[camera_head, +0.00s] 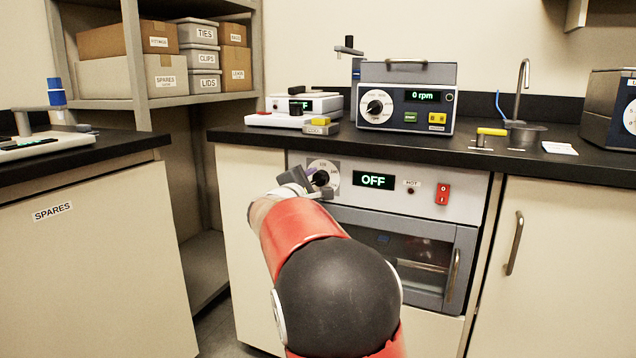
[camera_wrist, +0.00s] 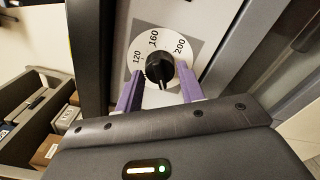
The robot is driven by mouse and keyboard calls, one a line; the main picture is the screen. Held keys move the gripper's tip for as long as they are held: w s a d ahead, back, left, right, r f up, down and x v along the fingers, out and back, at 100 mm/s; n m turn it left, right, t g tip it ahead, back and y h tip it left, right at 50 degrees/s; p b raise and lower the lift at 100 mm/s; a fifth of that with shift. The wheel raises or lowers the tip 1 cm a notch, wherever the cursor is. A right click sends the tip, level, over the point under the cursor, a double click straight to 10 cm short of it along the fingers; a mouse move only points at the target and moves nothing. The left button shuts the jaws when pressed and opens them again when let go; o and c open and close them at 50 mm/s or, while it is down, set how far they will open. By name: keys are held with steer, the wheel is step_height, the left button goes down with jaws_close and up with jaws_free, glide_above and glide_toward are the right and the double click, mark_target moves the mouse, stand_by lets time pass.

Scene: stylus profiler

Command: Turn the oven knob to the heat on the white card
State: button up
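The oven knob (camera_head: 321,178) is black on a white dial at the left of the oven panel. In the wrist view the knob (camera_wrist: 159,68) sits on the dial (camera_wrist: 153,39), marked 120, 160 and 200. Its narrow end appears to point down in that view, away from the numbers. My gripper (camera_head: 308,186) is at the dial. In the wrist view its two purple fingers (camera_wrist: 160,78) are open, one each side of the knob, with gaps showing. Their depth relative to the knob is unclear. The oven display (camera_head: 374,180) reads OFF. A white card (camera_head: 560,148) lies on the counter; its writing is unreadable.
A red rocker switch (camera_head: 442,194) and a HOT lamp (camera_head: 411,187) are on the oven panel. The oven door (camera_head: 400,255) below is closed. A spinner showing 0 rpm (camera_head: 407,100) stands on the counter (camera_head: 330,137) above. Shelves with boxes (camera_head: 160,75) are at left.

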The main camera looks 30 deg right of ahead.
steer(key=c, duration=0.6)
steer(key=shift+f+m+b, duration=0.35)
steer(key=shift+m+b, duration=0.05)
steer(key=shift+b, duration=0.65)
steer(key=shift+c, duration=0.2)
steer(key=shift+f+m+b, duration=0.15)
steer(key=shift+m+b, duration=0.45)
steer(key=shift+b, duration=0.5)
steer(key=m+b, duration=0.2)
steer(key=b, duration=0.1)
steer(key=m, duration=0.1)
steer(key=r+m, duration=0.1)
steer(key=m, duration=0.1)
steer(key=shift+m, duration=0.6)
